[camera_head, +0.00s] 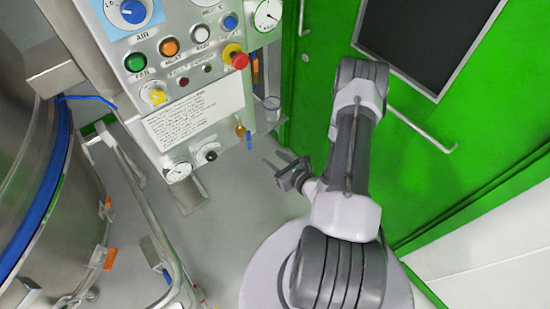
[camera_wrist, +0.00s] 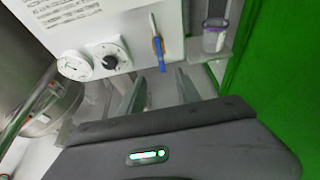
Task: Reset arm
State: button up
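My gripper (camera_head: 277,163) shows in the head view at the end of my bent arm, left of the arm's links and over the grey floor. In the wrist view my gripper (camera_wrist: 160,92) has its two fingers spread apart, with nothing between them. It points toward the lower edge of the control panel (camera_wrist: 105,22) and touches nothing that I can see.
The control panel (camera_head: 196,118) has coloured buttons, a red emergency knob (camera_head: 238,60) and gauges. A steel vessel (camera_head: 75,220) with a blue band stands left, beside a metal frame (camera_head: 150,240). A green door (camera_head: 440,140) with a handle is right. Grey floor lies between.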

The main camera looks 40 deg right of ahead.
jog(key=w+a+r+n+y, duration=0.3)
jog(key=a+r, duration=0.1)
jog(key=r, duration=0.2)
jog(key=w+a+r+n+y, duration=0.3)
jog(key=a+r, duration=0.1)
jog(key=r, duration=0.2)
jog(key=s+a+r+n+g+y, duration=0.4)
jog(key=a+r+n+g+y, duration=0.2)
jog(key=a+r+n, duration=0.45)
jog(key=s+a+r+n+g+h+b, duration=0.1)
jog(key=s+a+r+n+g+h, duration=0.3)
jog(key=s, duration=0.3)
jog(key=s+a+r+n+g+h+b, duration=0.1)
jog(key=s+a+r+n+g, duration=0.1)
jog(key=s+a+r+n, duration=0.3)
jog(key=s+d+r+n+t+h, duration=0.4)
jog(key=d+n+h, duration=0.1)
jog(key=d, duration=0.1)
jog(key=shift+s+d+r, duration=0.2)
jog(key=shift+s+d, duration=0.05)
jog(key=shift+d, duration=0.15)
